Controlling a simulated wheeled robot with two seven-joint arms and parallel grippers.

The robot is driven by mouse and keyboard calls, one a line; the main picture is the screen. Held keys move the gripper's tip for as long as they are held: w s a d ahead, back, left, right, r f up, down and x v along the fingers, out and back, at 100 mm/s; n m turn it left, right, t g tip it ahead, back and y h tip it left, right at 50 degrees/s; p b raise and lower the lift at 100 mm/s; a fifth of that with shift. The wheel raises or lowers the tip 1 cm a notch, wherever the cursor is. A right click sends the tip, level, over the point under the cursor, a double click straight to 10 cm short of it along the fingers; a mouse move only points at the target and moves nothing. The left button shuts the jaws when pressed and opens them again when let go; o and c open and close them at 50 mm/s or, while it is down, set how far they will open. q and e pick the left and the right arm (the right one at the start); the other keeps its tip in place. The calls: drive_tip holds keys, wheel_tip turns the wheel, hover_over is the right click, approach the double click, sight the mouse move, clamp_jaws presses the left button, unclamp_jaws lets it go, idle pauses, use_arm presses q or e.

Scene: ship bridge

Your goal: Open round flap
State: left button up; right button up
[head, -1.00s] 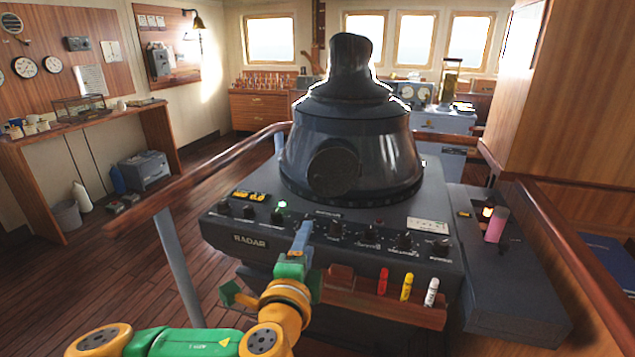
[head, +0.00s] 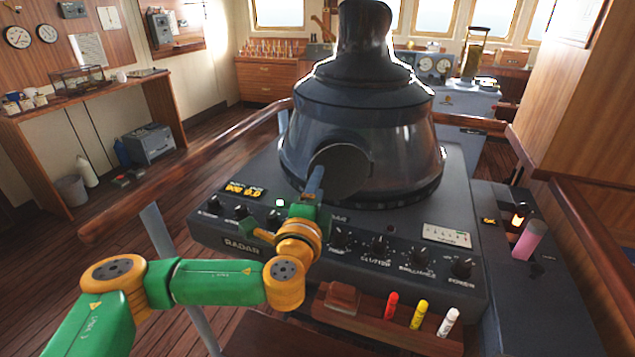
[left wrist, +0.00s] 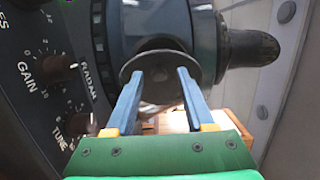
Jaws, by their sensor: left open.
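The round flap (head: 343,170) is a dark grey disc low on the front of the black radar hood (head: 372,110). It appears tilted out from the hood, with a thin bright rim. In the left wrist view the flap (left wrist: 160,60) stands in front of a dark round rim. My left gripper (head: 315,182) is at the flap's lower left edge. Its two blue fingers (left wrist: 160,75) are open, with the tips over the near part of the flap. I cannot tell whether they touch it. My right gripper is not in view.
The radar console (head: 460,240) has a row of knobs close below my left gripper. A wooden tray (head: 345,312) with red, yellow and white markers is on its front. A wooden handrail (head: 190,187) runs at the left. A pink cylinder (head: 528,240) stands at the right.

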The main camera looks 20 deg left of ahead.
use_arm(q)
drive_tip(key=shift+w+f, duration=0.1)
drive_tip(key=shift+w, duration=0.1)
drive_tip(key=shift+s, duration=0.2)
drive_tip(key=c, duration=0.5)
clamp_jaws()
idle(0.5)
